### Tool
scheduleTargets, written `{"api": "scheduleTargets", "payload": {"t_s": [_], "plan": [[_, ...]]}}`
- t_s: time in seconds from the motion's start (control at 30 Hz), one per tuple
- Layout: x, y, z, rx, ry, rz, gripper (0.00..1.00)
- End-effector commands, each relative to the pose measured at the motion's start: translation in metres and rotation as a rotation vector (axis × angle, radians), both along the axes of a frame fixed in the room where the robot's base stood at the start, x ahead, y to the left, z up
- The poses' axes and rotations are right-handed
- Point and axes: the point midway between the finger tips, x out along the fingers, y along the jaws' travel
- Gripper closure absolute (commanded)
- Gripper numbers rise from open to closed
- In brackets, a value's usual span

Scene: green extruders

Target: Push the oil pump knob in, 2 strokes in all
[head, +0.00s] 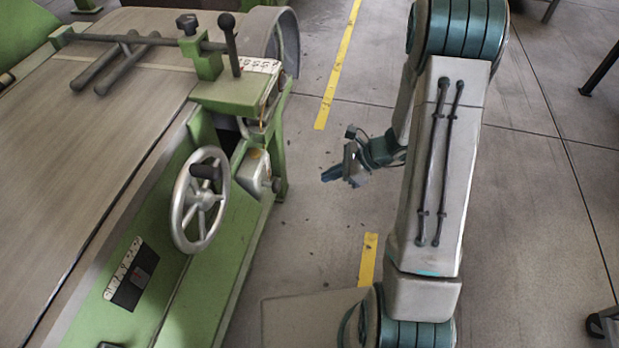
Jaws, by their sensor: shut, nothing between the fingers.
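The small dark knob (276,186) sticks out to the right from a light grey box (257,172) on the green machine's end, just right of the handwheel; it looks like the oil pump knob. How far in it sits I cannot tell. My gripper (328,174) is shut and empty. It points left toward the knob, to its right in the picture, with a clear gap between them. Nothing hides the knob.
A silver handwheel (200,200) with a dark handle stands left of the box. An upright black-knobbed lever (231,45) rises from the machine (238,92) above it. Bare floor with yellow stripes (338,65) lies between machine and arm.

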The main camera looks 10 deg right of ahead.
Motion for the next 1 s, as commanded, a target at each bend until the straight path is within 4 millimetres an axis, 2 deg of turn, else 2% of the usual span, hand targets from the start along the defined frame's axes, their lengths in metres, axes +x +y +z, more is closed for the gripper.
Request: {"api": "scheduleTargets", "payload": {"t_s": [0.47, 0.7, 1.0], "plan": [[0.013, 0.07, -0.067, 0.001, 0.004, 0.004, 1.0], [0.021, 0.099, -0.059, 0.001, -0.001, 0.004, 1.0], [0.023, 0.105, -0.058, 0.0, 0.001, 0.001, 1.0]]}}
